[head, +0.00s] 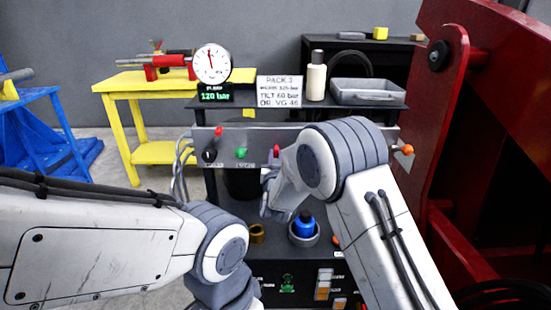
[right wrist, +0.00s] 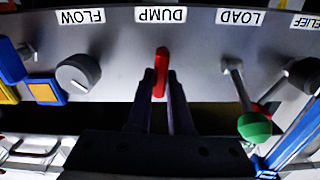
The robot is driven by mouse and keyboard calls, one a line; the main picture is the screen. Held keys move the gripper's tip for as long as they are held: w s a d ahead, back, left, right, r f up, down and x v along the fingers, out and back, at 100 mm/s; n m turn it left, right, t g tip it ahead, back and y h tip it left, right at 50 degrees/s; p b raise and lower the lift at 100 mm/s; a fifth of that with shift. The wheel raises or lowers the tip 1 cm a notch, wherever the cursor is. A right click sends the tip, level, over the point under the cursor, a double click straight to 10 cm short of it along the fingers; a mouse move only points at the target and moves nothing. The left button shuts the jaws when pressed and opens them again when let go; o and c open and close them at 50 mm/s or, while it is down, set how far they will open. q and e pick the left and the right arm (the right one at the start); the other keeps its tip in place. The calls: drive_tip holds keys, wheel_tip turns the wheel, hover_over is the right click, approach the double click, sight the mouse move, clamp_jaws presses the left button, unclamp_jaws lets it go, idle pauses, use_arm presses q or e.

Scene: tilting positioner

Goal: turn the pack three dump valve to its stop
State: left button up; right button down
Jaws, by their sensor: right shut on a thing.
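The dump valve's red handle (right wrist: 161,62) stands below the DUMP label (right wrist: 160,15) in the right wrist view, where the lettering is upside down. My right gripper (right wrist: 161,80) is shut on this handle, one finger on each side. In the head view a red handle (head: 277,151) shows at the valve panel (head: 330,139), just left of my right arm, which hides part of the panel. The fingers are hard to make out there. The white gauge (head: 212,64) has a green readout (head: 216,96) of 120 bar. My left gripper is outside the frame.
The green-knobbed LOAD lever (right wrist: 254,126) and the grey FLOW knob (right wrist: 78,74) flank the dump handle. A pack 3 sign (head: 280,91) stands behind the panel. A blue-topped item (head: 304,224) sits below. Red machinery (head: 480,150) fills the right side.

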drive_tip(key=m+b, duration=0.1)
drive_tip(key=m, duration=0.1)
drive_tip(key=m+b, duration=0.4)
drive_tip(key=m, duration=0.1)
drive_tip(key=shift+d+f, duration=0.2)
drive_tip(key=shift+f, duration=0.1)
drive_tip(key=shift+d+f+m+b, duration=0.1)
drive_tip(key=shift+m+b, duration=4.9)
drive_tip(key=shift+b, duration=0.3)
drive_tip(key=c, duration=0.8)
unclamp_jaws()
drive_tip(key=shift+s, duration=0.1)
drive_tip(key=s+p, duration=0.2)
drive_tip(key=s, duration=0.8)
drive_tip(key=shift+s, duration=0.2)
